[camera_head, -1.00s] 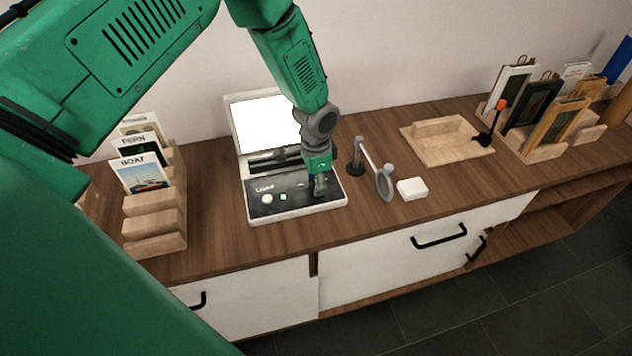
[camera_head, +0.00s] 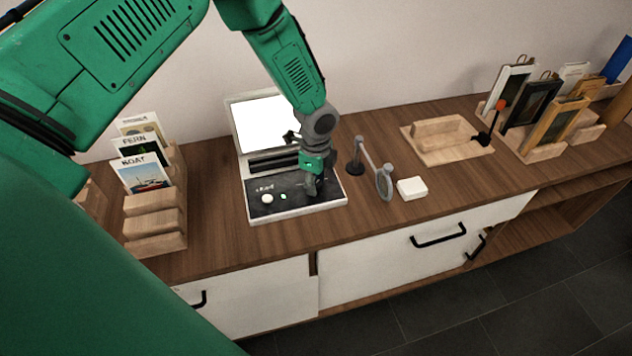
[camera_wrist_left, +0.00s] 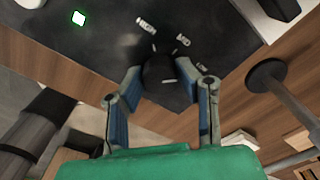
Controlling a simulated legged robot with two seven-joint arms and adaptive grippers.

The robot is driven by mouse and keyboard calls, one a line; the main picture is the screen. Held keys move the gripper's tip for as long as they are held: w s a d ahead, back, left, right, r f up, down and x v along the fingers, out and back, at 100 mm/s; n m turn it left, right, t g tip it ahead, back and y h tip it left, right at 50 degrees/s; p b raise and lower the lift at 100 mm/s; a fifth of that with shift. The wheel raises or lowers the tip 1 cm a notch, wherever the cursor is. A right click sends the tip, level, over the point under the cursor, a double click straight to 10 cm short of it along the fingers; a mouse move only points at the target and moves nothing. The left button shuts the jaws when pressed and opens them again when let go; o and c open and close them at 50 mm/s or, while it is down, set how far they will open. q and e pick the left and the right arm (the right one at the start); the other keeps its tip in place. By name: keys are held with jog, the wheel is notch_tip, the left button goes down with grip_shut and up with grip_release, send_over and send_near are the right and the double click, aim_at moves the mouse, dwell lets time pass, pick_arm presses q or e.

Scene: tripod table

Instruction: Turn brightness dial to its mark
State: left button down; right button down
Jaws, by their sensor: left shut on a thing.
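The brightness dial (camera_wrist_left: 158,70) is a dark round knob on the black panel of the light box (camera_head: 262,212). White labels HIGH, MID and LOW lie around its far side in the left wrist view. My left gripper (camera_head: 312,190) is shut on the dial, with one finger on each side of it; the fingers also show in the left wrist view (camera_wrist_left: 162,78). In the head view the gripper hides the dial. The dial's exact pointing is hard to tell. My right gripper is not in view.
A white button (camera_head: 267,199) and a green light (camera_head: 284,196) sit left of the dial. The lit screen (camera_head: 262,124) stands behind. A magnifier on a stand (camera_head: 384,182) and a white block (camera_head: 412,188) are close on the right. A card rack (camera_head: 155,222) is left.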

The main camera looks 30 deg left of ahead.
pick_arm(q)
jog(key=shift+m, duration=0.4)
jog(key=c, duration=1.2)
grip_release()
jog(key=shift+f, duration=0.1)
jog(key=shift+w, duration=0.15)
jog(key=shift+r, duration=0.5)
notch_tip(320, 180, up, 11)
jog(key=shift+f, duration=0.1)
